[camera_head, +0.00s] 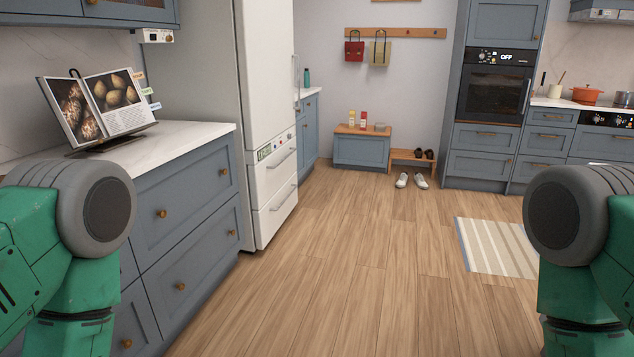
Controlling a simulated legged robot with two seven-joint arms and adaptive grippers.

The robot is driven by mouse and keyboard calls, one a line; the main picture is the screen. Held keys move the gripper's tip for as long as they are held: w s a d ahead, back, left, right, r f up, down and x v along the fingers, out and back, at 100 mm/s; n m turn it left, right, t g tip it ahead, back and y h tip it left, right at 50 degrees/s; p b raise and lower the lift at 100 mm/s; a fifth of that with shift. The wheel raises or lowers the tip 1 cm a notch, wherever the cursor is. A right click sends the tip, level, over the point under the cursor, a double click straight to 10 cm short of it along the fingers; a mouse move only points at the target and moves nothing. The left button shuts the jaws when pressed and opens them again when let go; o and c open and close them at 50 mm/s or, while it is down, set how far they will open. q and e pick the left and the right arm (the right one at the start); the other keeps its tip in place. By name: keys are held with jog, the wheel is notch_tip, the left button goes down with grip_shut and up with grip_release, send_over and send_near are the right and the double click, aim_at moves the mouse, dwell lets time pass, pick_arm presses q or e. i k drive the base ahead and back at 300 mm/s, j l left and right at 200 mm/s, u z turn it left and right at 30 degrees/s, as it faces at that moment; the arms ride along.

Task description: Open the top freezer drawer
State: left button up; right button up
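The white fridge-freezer (267,75) stands left of centre, past the end of the left counter. Its two lower freezer drawers face right and show at a steep angle. The top freezer drawer (276,173) looks shut and has a pale bar handle. The lower freezer drawer (276,213) beneath it also looks shut. My green and grey arms show at the left and right edges of the picture, well short of the fridge-freezer. Neither gripper is in view.
A blue cabinet (190,215) with a white worktop (180,142) runs along the left, before the fridge-freezer. An open cookbook (100,105) stands on it. Wood floor (340,260) is clear ahead. A striped rug (495,247) lies right. White shoes (411,181) and a bench (362,150) are at the back.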

aim_at(265, 177)
jog(key=i, duration=2.75)
jog(key=i+j+z, duration=0.1)
jog(key=i, duration=1.25)
jog(key=i+j+z, duration=0.2)
jog(key=i, duration=0.25)
jog(key=l, duration=0.1)
